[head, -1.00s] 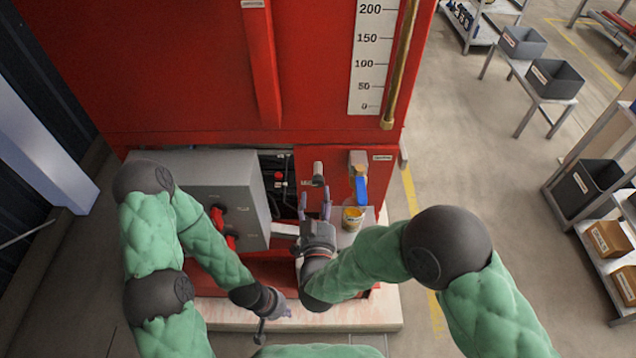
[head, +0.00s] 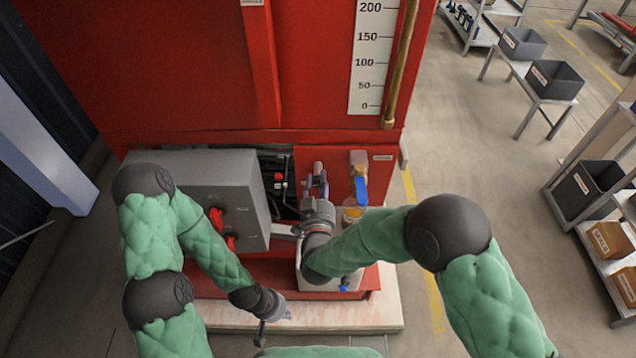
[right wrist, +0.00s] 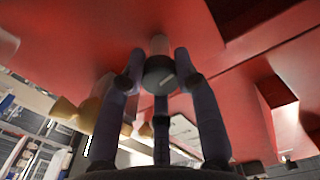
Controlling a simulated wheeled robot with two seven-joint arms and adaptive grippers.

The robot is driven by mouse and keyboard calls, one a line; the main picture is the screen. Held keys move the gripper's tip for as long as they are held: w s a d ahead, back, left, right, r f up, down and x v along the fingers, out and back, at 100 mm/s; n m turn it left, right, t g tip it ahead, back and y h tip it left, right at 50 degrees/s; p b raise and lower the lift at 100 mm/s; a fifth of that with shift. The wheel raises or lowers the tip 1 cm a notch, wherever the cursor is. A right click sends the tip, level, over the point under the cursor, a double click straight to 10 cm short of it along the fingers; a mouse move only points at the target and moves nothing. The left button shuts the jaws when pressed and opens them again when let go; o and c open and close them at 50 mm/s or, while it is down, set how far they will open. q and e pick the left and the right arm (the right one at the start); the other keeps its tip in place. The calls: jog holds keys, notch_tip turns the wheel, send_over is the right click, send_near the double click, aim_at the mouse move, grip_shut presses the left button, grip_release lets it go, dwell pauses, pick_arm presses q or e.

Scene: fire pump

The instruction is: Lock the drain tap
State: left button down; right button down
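A tap with a blue handle (head: 360,188) and a yellowish body sticks out of the red lower panel, beside a small label. A second small blue part (head: 344,285) shows lower, by a pale box; I cannot tell which one is the drain tap. Left of the upper tap a grey cylindrical knob (head: 318,168) juts out; its dark round end (right wrist: 159,73) shows in the right wrist view. My right gripper (head: 317,184) has its fingers on both sides of this knob, seemingly touching it.
A grey box (head: 205,190) with red handles stands left of the panel. A pale plinth (head: 380,312) runs along the front. Shelves with bins (head: 590,185) stand at the right, with clear floor between.

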jog(key=m+b, duration=0.2)
jog(key=b, duration=0.1)
jog(key=shift+f+m, duration=0.2)
jog(key=shift+m, duration=0.2)
jog(key=m+b, duration=1.3)
jog(key=b, duration=0.1)
jog(key=shift+f+b, duration=0.1)
jog(key=shift+b, duration=0.25)
jog(key=shift+m+b, duration=0.6)
jog(key=shift+m, duration=0.4)
jog(key=shift+m+b, duration=0.45)
jog(key=shift+m, duration=0.45)
jog(key=shift+r+m, duration=0.2)
jog(key=shift+m, duration=0.1)
jog(key=c, duration=0.9)
grip_release()
